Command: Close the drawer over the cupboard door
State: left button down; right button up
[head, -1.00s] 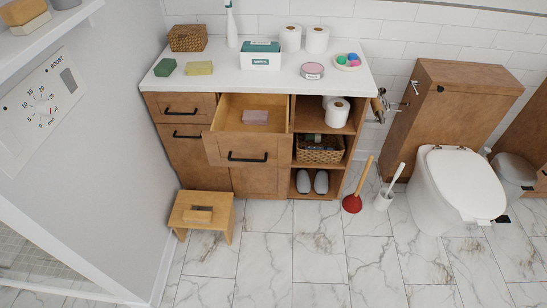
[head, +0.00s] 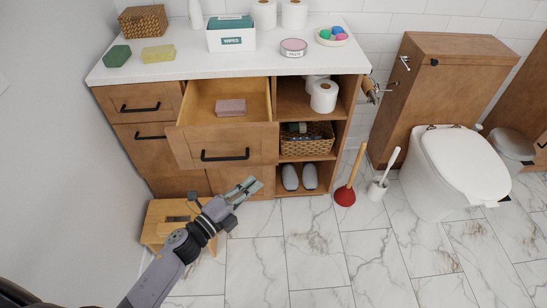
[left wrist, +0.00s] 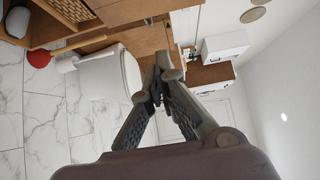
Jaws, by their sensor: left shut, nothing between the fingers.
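The wooden drawer (head: 222,146) over the cupboard door is pulled out from the vanity, with a black bar handle (head: 225,155) on its front. A pinkish-brown block (head: 231,107) lies inside it. The cupboard door (head: 230,180) below is mostly hidden by the open drawer and my arm. My left gripper (head: 250,184) is shut and empty, in front of and below the drawer front, apart from the handle. In the left wrist view its fingers (left wrist: 160,72) meet at the tips. My right gripper is not in view.
A wooden step stool (head: 160,222) stands beneath my left arm. A red plunger (head: 345,190) and a toilet brush (head: 383,178) stand to the right, near the toilet (head: 455,170). The countertop (head: 200,64) holds several items. The marble floor (head: 300,240) ahead is clear.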

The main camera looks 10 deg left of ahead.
aim_at(270, 158)
pick_arm(q)
jog(key=w+d, duration=0.1)
jog(key=w, duration=0.2)
jog(key=w+d+b, duration=0.1)
jog(key=w, duration=0.7)
jog(key=shift+d, duration=0.4)
